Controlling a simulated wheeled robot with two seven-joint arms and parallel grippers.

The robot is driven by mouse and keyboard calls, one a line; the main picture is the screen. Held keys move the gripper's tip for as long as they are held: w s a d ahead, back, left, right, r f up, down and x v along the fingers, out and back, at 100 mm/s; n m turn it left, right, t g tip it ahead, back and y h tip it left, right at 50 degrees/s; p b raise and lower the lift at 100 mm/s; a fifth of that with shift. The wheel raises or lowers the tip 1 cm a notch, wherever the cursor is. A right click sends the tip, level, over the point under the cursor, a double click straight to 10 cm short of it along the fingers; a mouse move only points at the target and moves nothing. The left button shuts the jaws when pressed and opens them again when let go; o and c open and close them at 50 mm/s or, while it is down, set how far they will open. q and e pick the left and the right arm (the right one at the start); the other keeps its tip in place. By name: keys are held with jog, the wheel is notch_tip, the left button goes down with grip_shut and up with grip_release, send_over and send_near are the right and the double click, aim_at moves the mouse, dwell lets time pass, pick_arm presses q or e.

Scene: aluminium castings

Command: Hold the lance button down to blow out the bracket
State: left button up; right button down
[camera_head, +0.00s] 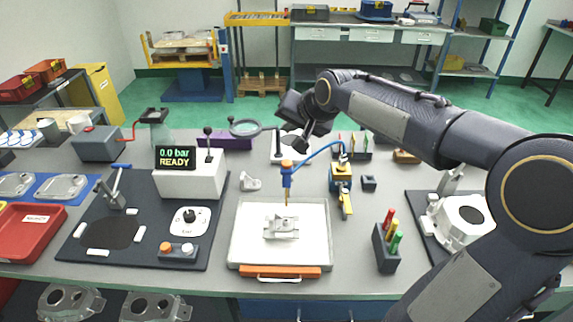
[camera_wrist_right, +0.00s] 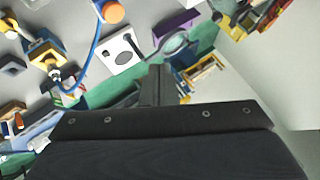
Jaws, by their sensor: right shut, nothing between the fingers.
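The bracket (camera_head: 281,226), a grey casting, lies in the white tray (camera_head: 244,249) with an orange front handle. The lance (camera_head: 287,182) stands upright above it, blue with an orange button (camera_head: 287,164) on top and its tip pointing down at the bracket. A blue hose (camera_head: 318,153) runs from it to the right. My right gripper (camera_head: 302,144) is shut and empty, above and behind the button, apart from it. In the right wrist view the shut fingers (camera_wrist_right: 156,84) show at the centre, with the orange button (camera_wrist_right: 113,12) at the top. My left gripper is out of view.
The display (camera_head: 175,158) reads "0.0 bar READY". A blue-and-yellow regulator (camera_head: 341,180) stands right of the lance. A dark holder (camera_head: 385,250) with coloured pieces is at the right, and a red tray (camera_head: 30,228) at the far left. A magnifier (camera_head: 245,127) stands behind.

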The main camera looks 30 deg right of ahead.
aim_at(289, 165)
notch_tip(289, 165, down, 8)
jog(key=b, duration=0.5)
jog(key=shift+r+b, duration=0.2)
jog(key=shift+b, duration=0.1)
jog(key=shift+f, duration=0.1)
dwell(1.4)
jog(key=shift+f+b, duration=0.3)
jog(key=shift+b, duration=0.05)
jog(key=shift+f+b, duration=0.5)
jog(key=shift+f, duration=0.15)
dwell(0.6)
jog(key=shift+r, duration=0.15)
dwell(1.6)
jog(key=shift+r+p, duration=0.85)
jog(key=shift+r, duration=0.05)
notch_tip(289, 165, up, 5)
jog(key=p, duration=0.4)
jog(key=shift+r, duration=0.1)
